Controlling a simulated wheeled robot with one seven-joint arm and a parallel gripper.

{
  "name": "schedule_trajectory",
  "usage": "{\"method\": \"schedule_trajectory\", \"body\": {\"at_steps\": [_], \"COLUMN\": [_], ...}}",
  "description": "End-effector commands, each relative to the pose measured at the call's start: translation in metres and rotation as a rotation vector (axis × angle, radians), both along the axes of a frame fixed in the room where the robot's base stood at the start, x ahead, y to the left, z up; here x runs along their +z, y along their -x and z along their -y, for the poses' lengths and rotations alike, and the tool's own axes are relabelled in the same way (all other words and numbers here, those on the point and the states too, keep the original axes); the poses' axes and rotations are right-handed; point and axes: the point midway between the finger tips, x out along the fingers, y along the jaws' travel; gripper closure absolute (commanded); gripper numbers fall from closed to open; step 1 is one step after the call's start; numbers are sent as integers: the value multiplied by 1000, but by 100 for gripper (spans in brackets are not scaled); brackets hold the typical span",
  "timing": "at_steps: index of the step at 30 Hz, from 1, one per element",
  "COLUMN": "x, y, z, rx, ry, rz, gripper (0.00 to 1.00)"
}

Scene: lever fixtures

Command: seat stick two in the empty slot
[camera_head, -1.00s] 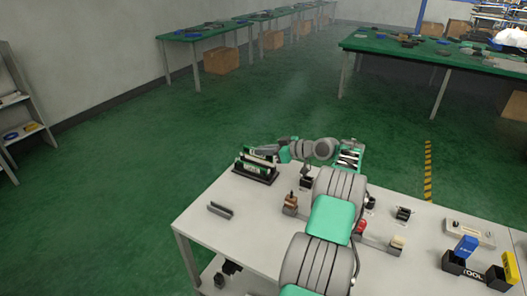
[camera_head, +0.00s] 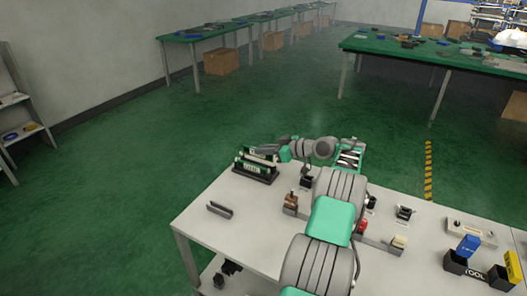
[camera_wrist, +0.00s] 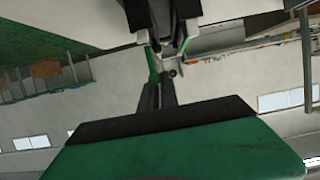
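A dark holder (camera_head: 262,178) with green, light-marked sticks (camera_head: 257,163) standing in it sits at the far left corner of the white table in the head view. I cannot tell which stick is stick two, and no empty slot can be made out. My gripper (camera_head: 279,149) is at the right end of the holder, close to the sticks; whether it touches one is too small to tell. In the wrist view, dark parts at top centre and a green piece with a black edge fill much of the picture.
A grey channel-shaped piece (camera_head: 220,209) lies on the white table (camera_head: 228,240) left of my arm. A brown fixture (camera_head: 290,202) and a small black one (camera_head: 306,182) stand near my arm. Right of it are a red knob, several fixtures and a black tool box (camera_head: 465,268).

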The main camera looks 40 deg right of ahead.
Motion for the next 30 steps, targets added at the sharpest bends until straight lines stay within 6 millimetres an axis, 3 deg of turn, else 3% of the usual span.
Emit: {"method": "schedule_trajectory", "body": {"at_steps": [30], "x": [-20], "y": [0], "z": [0], "rx": [-1], "ry": [1], "rz": [0], "gripper": [100]}}
